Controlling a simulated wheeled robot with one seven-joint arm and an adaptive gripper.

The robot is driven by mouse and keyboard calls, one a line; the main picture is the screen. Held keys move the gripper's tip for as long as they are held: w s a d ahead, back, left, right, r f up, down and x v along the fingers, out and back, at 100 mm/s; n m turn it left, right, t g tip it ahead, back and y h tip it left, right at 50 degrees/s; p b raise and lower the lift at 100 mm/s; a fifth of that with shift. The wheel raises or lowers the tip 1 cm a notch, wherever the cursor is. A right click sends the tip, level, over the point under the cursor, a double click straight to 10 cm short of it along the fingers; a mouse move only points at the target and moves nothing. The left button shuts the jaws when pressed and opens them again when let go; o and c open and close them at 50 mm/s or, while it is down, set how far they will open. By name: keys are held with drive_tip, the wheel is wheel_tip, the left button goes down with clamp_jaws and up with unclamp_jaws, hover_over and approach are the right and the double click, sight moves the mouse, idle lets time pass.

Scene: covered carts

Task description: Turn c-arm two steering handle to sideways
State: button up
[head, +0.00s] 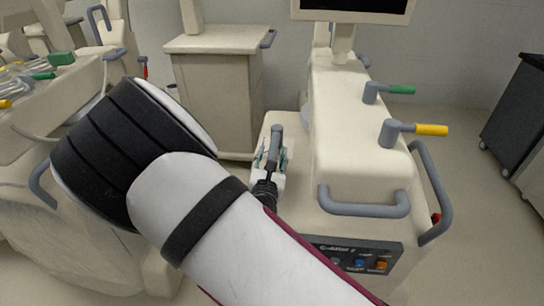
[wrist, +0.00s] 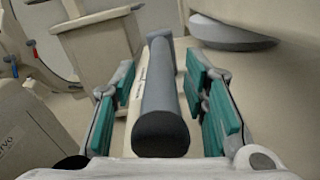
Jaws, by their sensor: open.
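The C-arm two cart (head: 345,218) is a cream body with a "C-Arm 2" label on its front panel. A grey lever handle (head: 276,134) stands out at its left side. It also shows in the wrist view as a grey bar with a dark rounded end (wrist: 162,100), pointing toward the camera. My gripper (head: 270,160) is open around this bar, with teal finger pads on either side and visible gaps to both. In the wrist view my gripper (wrist: 163,75) has the bar between its fingers. The bar's far base is partly hidden.
Grey rails (head: 363,207) edge the cart's front. A cream cabinet (head: 215,95) stands behind, and a dark cart (head: 515,115) at right.

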clamp_jaws()
drive_tip(key=shift+a, duration=0.1)
